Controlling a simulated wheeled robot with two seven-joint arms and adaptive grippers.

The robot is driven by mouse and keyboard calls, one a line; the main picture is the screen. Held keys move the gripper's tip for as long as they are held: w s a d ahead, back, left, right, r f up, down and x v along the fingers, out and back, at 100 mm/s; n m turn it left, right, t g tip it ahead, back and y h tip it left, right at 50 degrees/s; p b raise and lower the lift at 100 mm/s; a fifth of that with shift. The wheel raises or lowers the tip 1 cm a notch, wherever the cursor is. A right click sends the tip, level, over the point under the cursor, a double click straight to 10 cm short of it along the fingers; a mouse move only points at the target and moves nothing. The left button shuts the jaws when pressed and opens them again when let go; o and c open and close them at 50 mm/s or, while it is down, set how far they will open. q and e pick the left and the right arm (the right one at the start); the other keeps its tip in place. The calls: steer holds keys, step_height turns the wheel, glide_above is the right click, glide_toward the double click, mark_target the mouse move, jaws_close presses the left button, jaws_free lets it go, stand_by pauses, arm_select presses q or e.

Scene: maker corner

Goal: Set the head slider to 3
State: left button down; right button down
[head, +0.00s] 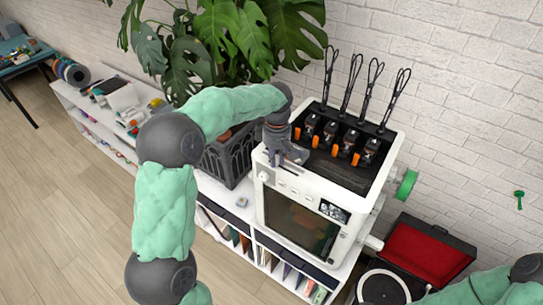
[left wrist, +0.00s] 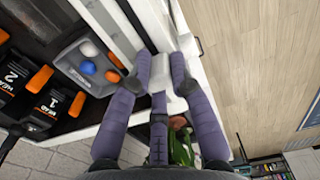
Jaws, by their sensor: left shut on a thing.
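The white printer (head: 262,205) stands on the shelf unit, with several black print heads (head: 350,142) with orange tabs in its open top. In the left wrist view the print heads (left wrist: 50,102) read HEAD 1 and 2. My left gripper (head: 291,158) is at the printer's top front edge, near its left corner. It also shows in the left wrist view (left wrist: 162,73), its purple fingers shut on a pale slider knob (left wrist: 160,76). A dark slot (left wrist: 128,20) runs along the white rim beside it. The slider's scale cannot be read. My right gripper is out of view.
Black cable loops (head: 375,75) rise behind the heads. An open red-lined case (head: 420,250) is at right.

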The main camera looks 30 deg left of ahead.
mark_target(287, 170)
arm_select(q)
steer(key=d, duration=0.4)
steer(key=shift+s+d, duration=0.1)
steer(key=shift+d, duration=0.15)
steer(key=shift+a, duration=0.1)
steer(key=c, duration=1.1)
jaws_free()
steer(key=shift+r, duration=0.1)
step_height(287, 170, up, 12)
steer(key=shift+f, duration=0.1)
